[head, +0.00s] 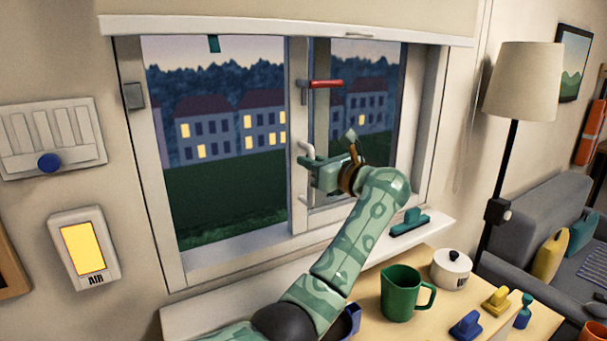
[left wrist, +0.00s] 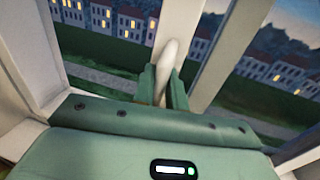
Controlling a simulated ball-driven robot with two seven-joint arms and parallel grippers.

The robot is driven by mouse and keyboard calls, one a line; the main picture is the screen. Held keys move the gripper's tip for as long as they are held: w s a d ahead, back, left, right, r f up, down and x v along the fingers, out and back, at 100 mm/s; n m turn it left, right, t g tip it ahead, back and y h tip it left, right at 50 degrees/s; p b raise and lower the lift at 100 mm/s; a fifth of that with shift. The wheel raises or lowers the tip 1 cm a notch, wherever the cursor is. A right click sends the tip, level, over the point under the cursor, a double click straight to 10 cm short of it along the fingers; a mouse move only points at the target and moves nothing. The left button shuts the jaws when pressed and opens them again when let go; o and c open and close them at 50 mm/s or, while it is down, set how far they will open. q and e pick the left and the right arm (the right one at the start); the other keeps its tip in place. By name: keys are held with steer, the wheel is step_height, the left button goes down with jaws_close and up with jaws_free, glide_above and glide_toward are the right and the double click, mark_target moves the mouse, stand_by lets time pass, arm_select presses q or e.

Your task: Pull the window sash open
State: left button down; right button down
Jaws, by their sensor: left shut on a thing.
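The window sash (head: 394,130) is the right pane of a white-framed window, beside a wider left pane. I cannot tell whether it stands ajar. A white handle (head: 306,150) is at its left edge, beside the middle post. My left gripper (head: 306,168) is shut on this handle. In the left wrist view the white handle (left wrist: 167,62) stands up between the two green fingers of the left gripper (left wrist: 164,84). A red lever (head: 326,83) sits higher on the frame, above the gripper. My right gripper is not in view.
A teal-handled brush (head: 410,222) lies on the sill, right of my arm. Below, a wooden table holds a green mug (head: 402,294), a white lidded pot (head: 451,268) and small coloured items. A floor lamp (head: 526,82) stands right. The wall left carries an AIR panel (head: 83,250).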

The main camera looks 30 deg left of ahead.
arm_select(q)
steer(key=c, duration=1.5)
jaws_free()
steer(key=v, duration=1.6)
steer(key=shift+s+d, duration=0.1)
